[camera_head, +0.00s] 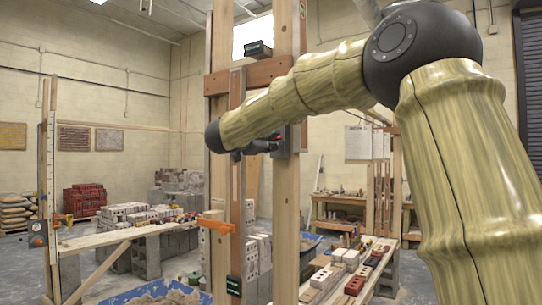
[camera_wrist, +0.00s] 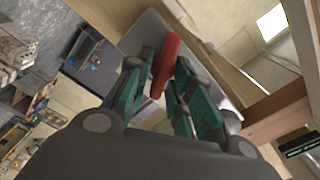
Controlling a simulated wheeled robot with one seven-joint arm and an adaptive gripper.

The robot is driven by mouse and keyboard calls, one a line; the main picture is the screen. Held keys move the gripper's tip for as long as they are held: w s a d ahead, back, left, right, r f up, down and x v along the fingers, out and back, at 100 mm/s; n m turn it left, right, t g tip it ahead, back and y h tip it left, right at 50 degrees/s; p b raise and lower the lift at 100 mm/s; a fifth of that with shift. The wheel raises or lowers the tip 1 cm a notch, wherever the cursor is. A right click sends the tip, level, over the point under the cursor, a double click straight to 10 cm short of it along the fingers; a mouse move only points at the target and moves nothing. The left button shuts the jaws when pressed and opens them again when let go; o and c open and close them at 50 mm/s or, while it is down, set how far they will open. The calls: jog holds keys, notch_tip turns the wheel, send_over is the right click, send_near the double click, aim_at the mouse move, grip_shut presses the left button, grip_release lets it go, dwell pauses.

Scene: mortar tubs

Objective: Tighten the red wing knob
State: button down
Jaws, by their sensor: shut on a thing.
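The red wing knob (camera_wrist: 164,66) shows in the wrist view as a long red bar in front of a grey metal plate (camera_wrist: 147,30). My gripper (camera_wrist: 161,82) is shut on the knob, with a teal finger on either side of it. In the head view my gripper (camera_head: 277,144) reaches the grey plate (camera_head: 293,143) on the upright wooden post (camera_head: 286,215). The knob is mostly hidden there behind the gripper and arm, so its turn angle cannot be told from that view.
A second upright (camera_head: 219,265) stands close to the left, with an orange clamp (camera_head: 216,223) low on it. A wooden crosspiece (camera_head: 247,76) spans above the gripper. Brick-laden benches (camera_head: 108,236) stand left, and a row of bricks (camera_head: 345,275) lies at lower right.

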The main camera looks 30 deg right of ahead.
jog(key=m+b, duration=0.3)
jog(key=f+m+b, duration=0.1)
jog(key=m+b, duration=0.1)
jog(key=b, duration=0.1)
jog(key=shift+m+b, duration=0.4)
jog(key=shift+r, duration=0.1)
jog(key=c, duration=1.5)
grip_release()
jog(key=shift+s+d, duration=0.1)
jog(key=shift+r, duration=0.1)
jog(key=v, duration=1.2)
